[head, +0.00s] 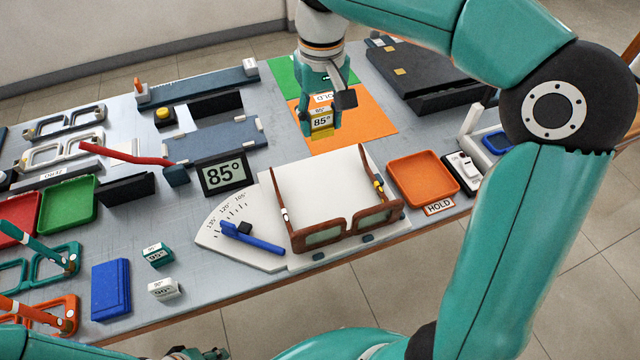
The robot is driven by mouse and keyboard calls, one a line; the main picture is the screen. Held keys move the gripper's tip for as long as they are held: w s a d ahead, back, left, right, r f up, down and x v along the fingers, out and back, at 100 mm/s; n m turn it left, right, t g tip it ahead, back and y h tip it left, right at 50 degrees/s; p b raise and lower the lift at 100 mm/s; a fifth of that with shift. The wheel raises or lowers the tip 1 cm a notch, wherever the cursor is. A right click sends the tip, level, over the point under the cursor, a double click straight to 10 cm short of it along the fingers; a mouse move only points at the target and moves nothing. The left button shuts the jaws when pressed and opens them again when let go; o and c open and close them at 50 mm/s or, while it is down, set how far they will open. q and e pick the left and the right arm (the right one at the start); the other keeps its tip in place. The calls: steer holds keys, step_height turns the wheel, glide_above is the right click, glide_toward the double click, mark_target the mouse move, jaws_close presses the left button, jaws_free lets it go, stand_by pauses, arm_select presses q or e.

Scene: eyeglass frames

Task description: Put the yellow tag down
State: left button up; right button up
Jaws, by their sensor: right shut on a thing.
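The fingers cover part of the tag. I cannot tell whether its underside touches the orange sheet. A white label ending in "OLD" shows just behind it. Only a small part of what seems to be my left gripper (197,354) shows at the bottom edge; its fingers are hidden.
Brown glasses (323,236) rest on a white board, with an 85° display (223,174) to the left. An orange tray (422,180) with a HOLD label stands to the right. White (164,289) and green (157,254) tags lie front left. The orange sheet's right part is clear.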

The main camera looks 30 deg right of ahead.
steer(key=f, duration=0.4)
steer(key=f+b, duration=0.1)
steer(key=f, duration=0.8)
steer(key=shift+s+d+f+b, duration=0.3)
steer(key=shift+d+f+b, duration=0.05)
steer(key=shift+f, duration=2.65)
steer(key=shift+b, duration=0.3)
steer(key=o, duration=0.9)
steer(key=shift+f, duration=0.1)
step_height(320, 180, up, 12)
steer(key=shift+r+p, duration=0.1)
steer(key=shift+p, duration=0.65)
